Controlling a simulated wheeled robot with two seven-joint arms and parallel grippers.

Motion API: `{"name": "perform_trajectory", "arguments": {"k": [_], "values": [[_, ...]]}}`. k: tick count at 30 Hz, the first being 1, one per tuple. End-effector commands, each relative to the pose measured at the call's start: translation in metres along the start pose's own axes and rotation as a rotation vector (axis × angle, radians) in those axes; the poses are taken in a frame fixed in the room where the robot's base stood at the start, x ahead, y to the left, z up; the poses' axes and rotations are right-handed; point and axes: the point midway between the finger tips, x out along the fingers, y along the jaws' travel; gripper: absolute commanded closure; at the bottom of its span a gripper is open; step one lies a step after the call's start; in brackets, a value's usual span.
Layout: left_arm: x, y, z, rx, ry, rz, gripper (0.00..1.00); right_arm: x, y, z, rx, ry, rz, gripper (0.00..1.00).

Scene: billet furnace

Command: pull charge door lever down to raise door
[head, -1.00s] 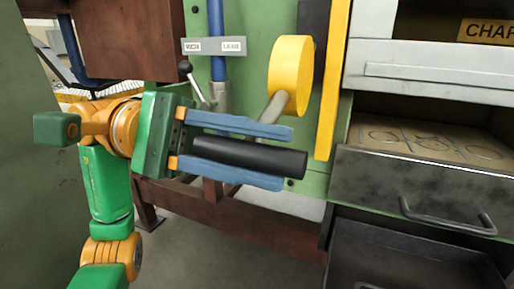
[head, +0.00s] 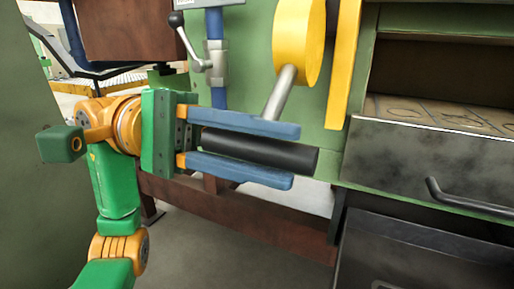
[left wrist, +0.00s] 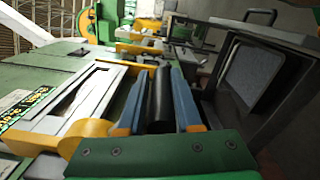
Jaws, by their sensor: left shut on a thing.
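The charge door lever has a black cylindrical grip (head: 262,150) on a grey rod (head: 280,92) that runs up to a round yellow hub (head: 299,40). My left gripper (head: 294,157) is shut on the grip, with one blue finger above it and one below. The grip lies nearly level, below the hub. In the left wrist view the black grip (left wrist: 160,98) sits between both fingers. My right gripper is out of view.
A small ball-ended valve lever (head: 190,45) on a blue pipe (head: 214,25) stands close above my left gripper. A grey front with a bar handle (head: 470,200) is at the right. A brown beam (head: 230,215) runs below the grip.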

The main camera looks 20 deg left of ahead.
Motion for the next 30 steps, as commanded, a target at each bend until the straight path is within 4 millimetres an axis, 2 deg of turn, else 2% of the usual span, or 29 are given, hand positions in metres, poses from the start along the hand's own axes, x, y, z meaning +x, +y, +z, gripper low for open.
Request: {"name": "perform_trajectory", "arguments": {"k": [1, 4, 5, 7, 8, 18, 20, 27, 30], "values": [[0.001, -0.007, -0.004, -0.011, 0.007, -0.020, 1.00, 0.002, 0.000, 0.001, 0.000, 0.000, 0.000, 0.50], [0.002, -0.007, -0.004, -0.012, 0.007, -0.020, 1.00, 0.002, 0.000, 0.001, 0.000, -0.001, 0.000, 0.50], [0.002, -0.007, -0.004, -0.012, 0.007, -0.021, 0.64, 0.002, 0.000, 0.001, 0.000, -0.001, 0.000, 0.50], [0.002, -0.007, -0.004, -0.012, 0.007, -0.019, 0.46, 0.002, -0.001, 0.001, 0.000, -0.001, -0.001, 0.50], [0.001, -0.007, -0.004, -0.012, 0.007, -0.018, 0.41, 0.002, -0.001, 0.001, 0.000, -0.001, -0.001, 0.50], [-0.002, -0.005, -0.003, -0.010, 0.007, -0.013, 0.41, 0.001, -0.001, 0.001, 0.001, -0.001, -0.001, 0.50], [-0.010, -0.004, -0.003, -0.010, 0.011, -0.012, 0.41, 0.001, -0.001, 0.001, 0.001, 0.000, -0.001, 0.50], [-0.059, -0.003, 0.002, -0.006, 0.009, -0.012, 0.41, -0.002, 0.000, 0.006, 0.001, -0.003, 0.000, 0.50], [-0.068, -0.004, 0.004, -0.002, 0.006, -0.014, 0.41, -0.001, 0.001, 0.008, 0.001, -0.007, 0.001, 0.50]]}}
